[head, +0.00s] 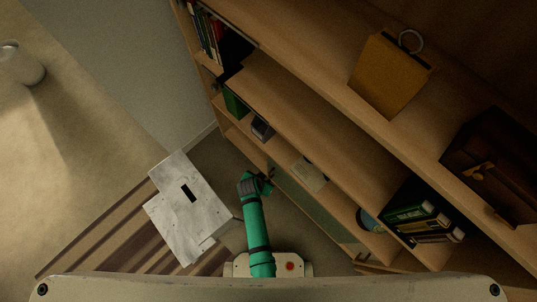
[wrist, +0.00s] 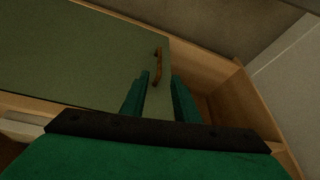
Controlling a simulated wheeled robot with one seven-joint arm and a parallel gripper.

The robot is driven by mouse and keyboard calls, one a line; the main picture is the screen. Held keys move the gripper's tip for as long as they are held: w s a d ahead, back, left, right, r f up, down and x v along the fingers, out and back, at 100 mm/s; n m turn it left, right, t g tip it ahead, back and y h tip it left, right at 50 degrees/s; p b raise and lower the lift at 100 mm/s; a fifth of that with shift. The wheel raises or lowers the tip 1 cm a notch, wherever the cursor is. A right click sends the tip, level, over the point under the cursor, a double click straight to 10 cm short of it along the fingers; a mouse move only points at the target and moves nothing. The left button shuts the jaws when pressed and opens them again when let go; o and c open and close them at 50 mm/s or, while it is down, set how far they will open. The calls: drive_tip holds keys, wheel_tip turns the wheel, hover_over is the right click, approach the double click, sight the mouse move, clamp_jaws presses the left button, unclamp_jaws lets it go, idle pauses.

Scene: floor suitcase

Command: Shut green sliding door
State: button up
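The green sliding door (wrist: 85,55) fills the left and middle of the wrist view. It is a dull grey-green panel with a small brown handle (wrist: 157,62) near its right edge. To the right of that edge a strip of the wooden compartment (wrist: 212,75) stands open. My gripper (wrist: 160,82) points at the door's edge, just below the handle in the picture, with its two green fingers apart and nothing seen between them but the panel behind. Contact cannot be told. In the head view my gripper (head: 262,182) is low by the shelf unit, at the upper left end of the door (head: 308,205).
The wooden shelf unit (head: 300,120) holds books (head: 425,220), a yellow box (head: 388,75) and a brown case (head: 495,160). A pale grey suitcase-like box (head: 185,215) lies on a striped rug (head: 105,240) left of my arm. A wall stands close beyond the shelf's end.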

drive_tip(key=w+x, duration=0.1)
drive_tip(key=x, duration=1.1)
drive_tip(key=shift+d+r+m+g+h, duration=0.2)
drive_tip(key=shift+r+m+g+h, duration=0.05)
drive_tip(key=shift+m+g+h, duration=0.05)
drive_tip(key=shift+s, duration=0.1)
drive_tip(key=shift+s, duration=0.1)
clamp_jaws()
